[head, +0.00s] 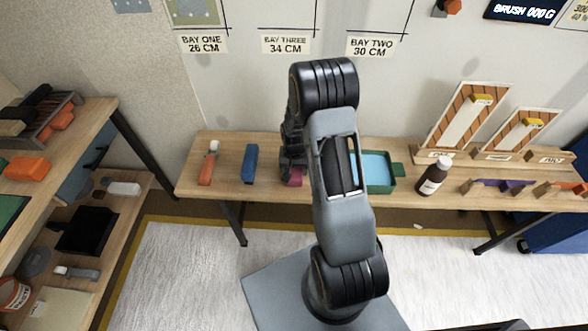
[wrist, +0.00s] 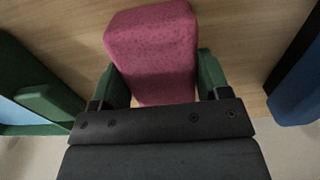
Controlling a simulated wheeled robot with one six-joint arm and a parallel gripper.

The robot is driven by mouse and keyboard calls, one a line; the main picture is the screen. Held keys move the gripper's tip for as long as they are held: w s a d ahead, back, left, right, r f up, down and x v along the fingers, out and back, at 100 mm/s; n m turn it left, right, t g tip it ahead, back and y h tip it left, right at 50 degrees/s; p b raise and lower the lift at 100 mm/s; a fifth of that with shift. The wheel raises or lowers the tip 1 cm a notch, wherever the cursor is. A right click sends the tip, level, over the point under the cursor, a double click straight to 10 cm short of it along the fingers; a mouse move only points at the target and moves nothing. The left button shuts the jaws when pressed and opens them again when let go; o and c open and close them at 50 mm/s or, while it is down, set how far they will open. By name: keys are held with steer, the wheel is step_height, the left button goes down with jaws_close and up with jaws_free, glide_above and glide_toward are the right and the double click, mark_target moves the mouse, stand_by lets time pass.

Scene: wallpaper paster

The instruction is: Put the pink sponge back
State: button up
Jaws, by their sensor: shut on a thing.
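The pink sponge (wrist: 152,50) is between the two green fingers of my gripper (wrist: 160,85) in the wrist view. My gripper is shut on it. The sponge is right at the wooden bench top, but I cannot tell whether it touches the wood. In the head view, a small part of the sponge (head: 293,178) shows beside my arm, on the long wooden bench (head: 222,178). My arm hides most of the gripper there.
A blue block (head: 250,164) and an orange-handled tool (head: 208,165) stand left of the sponge. A green tray with blue liquid (head: 394,186) is to its right, partly behind my arm. A brown bottle (head: 434,176) stands further right. Bare wood lies between the blue block and the sponge.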

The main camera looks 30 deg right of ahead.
steer(key=shift+f, duration=0.1)
steer(key=shift+f, duration=0.15)
steer(key=o, duration=0.9)
steer(key=shift+o, duration=0.2)
step_height(320, 180, up, 12)
steer(key=p, duration=0.2)
steer(key=s+a+r+n+t, duration=0.1)
steer(key=s+a+r+n, duration=0.1)
steer(key=s+a+r, duration=0.2)
steer(key=s+a+r+n+t, duration=0.2)
steer(key=s+a+r, duration=0.3)
steer(key=s+r, duration=0.6)
steer(key=shift+s+r+n, duration=0.2)
steer(key=shift+s+n, duration=0.1)
steer(key=shift+n, duration=0.5)
